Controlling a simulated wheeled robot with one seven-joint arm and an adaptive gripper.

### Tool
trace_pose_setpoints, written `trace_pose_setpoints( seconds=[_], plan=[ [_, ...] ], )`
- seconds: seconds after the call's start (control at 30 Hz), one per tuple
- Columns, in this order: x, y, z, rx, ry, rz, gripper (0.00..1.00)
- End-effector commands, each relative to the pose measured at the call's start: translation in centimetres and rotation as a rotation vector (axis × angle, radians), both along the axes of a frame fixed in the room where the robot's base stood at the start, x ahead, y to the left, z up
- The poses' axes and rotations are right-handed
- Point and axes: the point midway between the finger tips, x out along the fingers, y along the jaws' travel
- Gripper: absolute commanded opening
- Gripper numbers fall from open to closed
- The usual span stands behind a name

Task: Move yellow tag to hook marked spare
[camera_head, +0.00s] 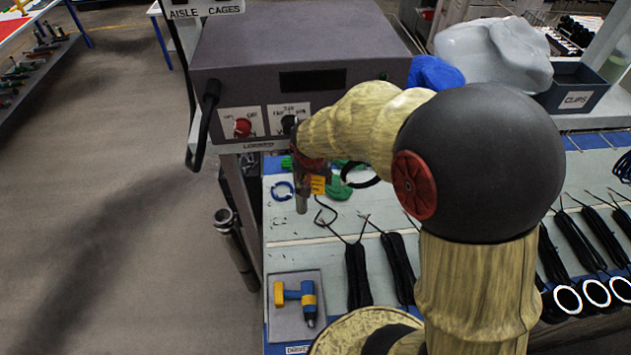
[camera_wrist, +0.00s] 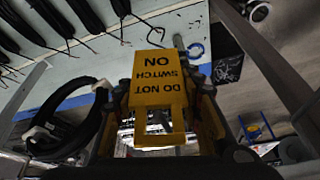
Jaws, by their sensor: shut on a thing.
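The yellow tag (camera_wrist: 160,90) reads "DO NOT SWITCH ON" and appears upside down in the wrist view. It lies between the fingers of my gripper (camera_wrist: 166,100), which is shut on it. In the head view the tag (camera_head: 318,185) is a small yellow patch at my gripper (camera_head: 305,190), just below the front right of the grey control box (camera_head: 300,45). A label reading "LOCKED" (camera_head: 258,147) is on the box's lower edge. I cannot make out a hook marked spare; my arm hides part of the box front and bench.
The box front has a red knob (camera_head: 242,127), a black knob (camera_head: 289,124) and a black side handle (camera_head: 205,120). Below, the bench (camera_head: 300,248) holds black cable bundles (camera_head: 357,275), a blue ring (camera_head: 283,190) and a yellow-blue driver (camera_head: 295,295). Open floor lies left.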

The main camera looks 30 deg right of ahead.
Motion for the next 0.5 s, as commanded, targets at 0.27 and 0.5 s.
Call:
trace_pose_setpoints(
  seconds=[0.27,0.5],
  plan=[
    [1.3,-0.5,-0.8,0.0,0.0,-0.001,0.11],
    [1.8,-0.7,-1.1,0.001,-0.003,0.0,0.11]
  ],
)
